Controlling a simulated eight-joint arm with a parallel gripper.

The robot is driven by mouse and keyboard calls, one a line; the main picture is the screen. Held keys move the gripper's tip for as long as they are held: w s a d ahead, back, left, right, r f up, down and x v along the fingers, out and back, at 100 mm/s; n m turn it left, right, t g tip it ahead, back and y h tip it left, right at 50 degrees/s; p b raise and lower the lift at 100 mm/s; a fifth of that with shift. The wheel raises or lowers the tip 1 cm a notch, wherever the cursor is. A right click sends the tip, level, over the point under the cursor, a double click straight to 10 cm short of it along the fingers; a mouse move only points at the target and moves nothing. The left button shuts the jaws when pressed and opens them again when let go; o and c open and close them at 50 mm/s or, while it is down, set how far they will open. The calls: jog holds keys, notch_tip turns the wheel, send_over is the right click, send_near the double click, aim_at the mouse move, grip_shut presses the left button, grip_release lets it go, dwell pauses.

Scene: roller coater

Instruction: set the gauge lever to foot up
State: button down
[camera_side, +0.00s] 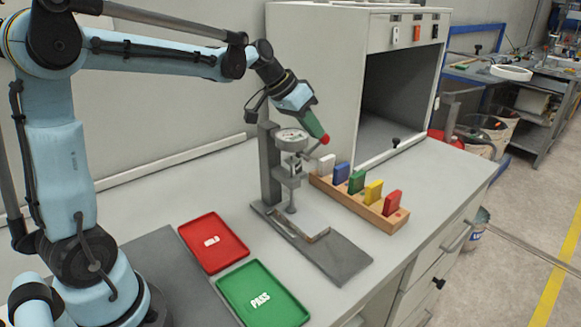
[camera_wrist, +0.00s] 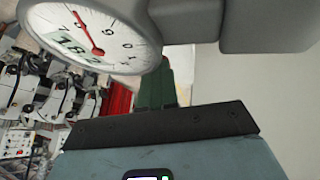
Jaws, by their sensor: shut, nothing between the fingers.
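The gauge (camera_side: 291,140) has a round white dial on a grey stand (camera_side: 268,165). Its lever ends in a red knob (camera_side: 325,139) to the right of the dial. The spindle and foot (camera_side: 291,205) hang low over the base plate; I cannot tell whether the foot touches it. My gripper (camera_side: 321,135), with green fingers, is shut and empty, right beside the red knob. I cannot tell whether they touch. In the wrist view the dial (camera_wrist: 95,35) with its red needle fills the upper left, close to my green fingers (camera_wrist: 155,85); the knob does not show clearly.
A wooden rack (camera_side: 385,218) with several coloured blocks stands right of the gauge. A red HOLD tray (camera_side: 230,262) and a green PASS tray (camera_side: 290,307) lie in front. A grey cabinet (camera_side: 330,90) stands close behind my gripper.

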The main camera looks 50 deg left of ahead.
aim_at(321, 140)
jog(key=w+f+g, duration=0.1)
jog(key=g, duration=0.1)
jog(key=w+f+g, duration=0.1)
jog(key=g, duration=0.1)
jog(key=shift+w+f+n+g, duration=0.35)
jog(key=shift+f+n+g, duration=0.05)
jog(key=shift+w+f, duration=0.2)
jog(key=shift+f, duration=0.55)
jog(key=shift+s+r, duration=0.1)
jog(key=shift+s, duration=0.05)
jog(key=shift+s+r, duration=0.3)
jog(key=shift+s, duration=0.3)
jog(key=v, duration=1.2)
